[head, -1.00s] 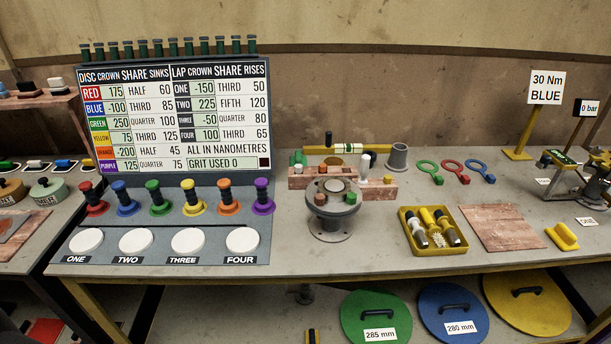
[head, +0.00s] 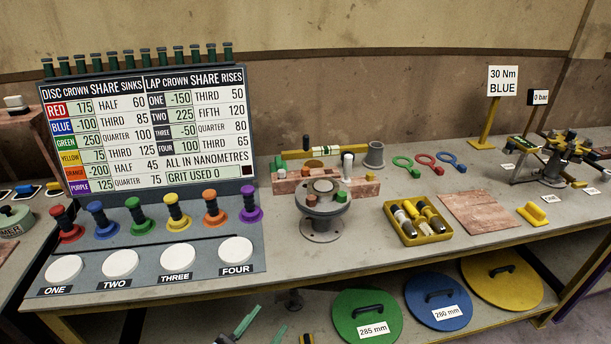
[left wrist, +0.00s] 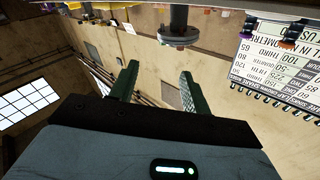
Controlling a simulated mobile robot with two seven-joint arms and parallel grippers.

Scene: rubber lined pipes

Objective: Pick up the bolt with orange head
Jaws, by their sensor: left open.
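The bolt with the orange head (head: 212,207) stands upright in the row of coloured bolts on the grey board, with a dark shaft and an orange flange below. The yellow bolt (head: 177,212) is on its left and the purple bolt (head: 250,202) on its right. My left gripper (head: 262,328) shows only as green fingertips at the bottom edge of the head view, low in front of the bench and apart from the bolt. In the left wrist view its two green fingers (left wrist: 157,84) are spread, with nothing between them. My right gripper is in neither view.
White round pads (head: 120,264) lie in front of the bolts, and a lettered sign (head: 150,130) stands behind them. A grey round fixture (head: 322,208) stands to the right, with a yellow tray (head: 418,238) beyond. The bench's front edge (head: 300,276) lies between gripper and bolts.

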